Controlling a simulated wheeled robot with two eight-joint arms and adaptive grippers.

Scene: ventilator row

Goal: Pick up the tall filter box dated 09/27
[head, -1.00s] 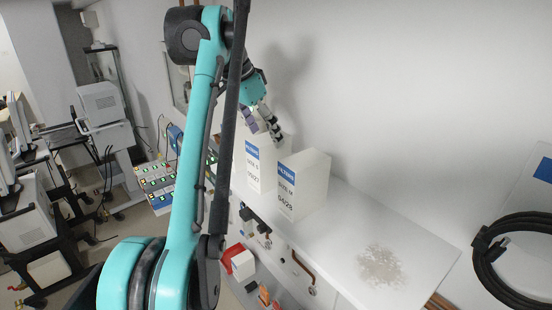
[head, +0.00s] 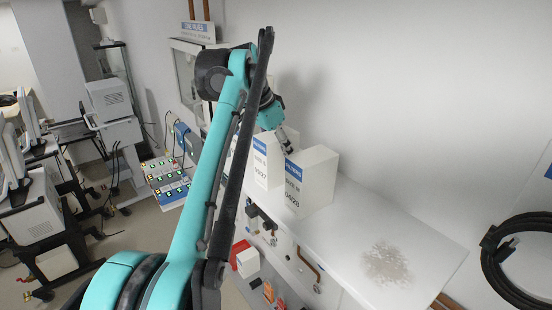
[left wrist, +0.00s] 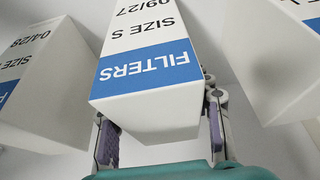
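The tall white filter box (head: 261,172) has a blue FILTERS band and reads SIZE S and 09/27. It stands upright on the white counter, left of a wider 04/28 box. It fills the middle of the left wrist view (left wrist: 145,45). My left gripper (head: 287,146) is at the top of the 09/27 box. In the left wrist view its fingers (left wrist: 158,105) are spread, one on each side of the box, with a gap visible at the left finger. Contact at the right finger cannot be told. My right gripper is not in view.
The 04/28 box (head: 311,180) stands close on the right; it also shows in the left wrist view (left wrist: 45,85). Another white box (left wrist: 270,65) is on the other side. The counter (head: 345,235) is clear to the right up to a speckled patch. A wall (head: 420,100) rises behind.

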